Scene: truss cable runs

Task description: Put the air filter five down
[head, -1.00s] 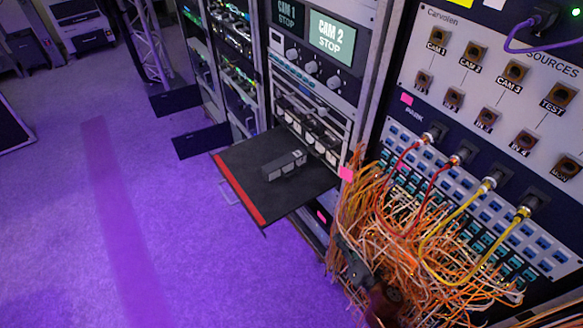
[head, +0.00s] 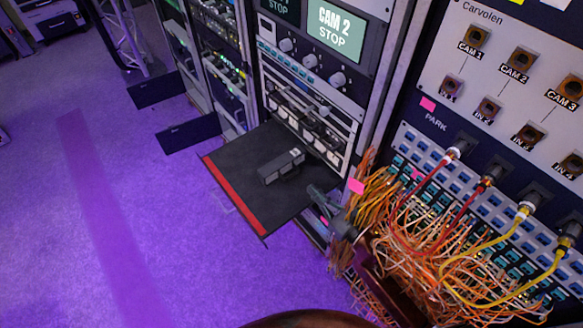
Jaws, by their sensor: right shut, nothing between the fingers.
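A small dark grey box with a pale mark on one end, which I take to be air filter five (head: 282,168), lies on the black pull-out shelf (head: 238,168) with the red front edge. Its label is too small to read. My right gripper (head: 321,200) is shut and empty, near the shelf's right corner, in front of the rack and left of the orange cables. It is apart from the box. My left gripper is not in view.
A dense bundle of orange and white cables (head: 430,245) hangs from the patch panel at the right, with red and yellow leads plugged in above. Two dark panels stick out from the racks farther left. The purple floor at left is clear.

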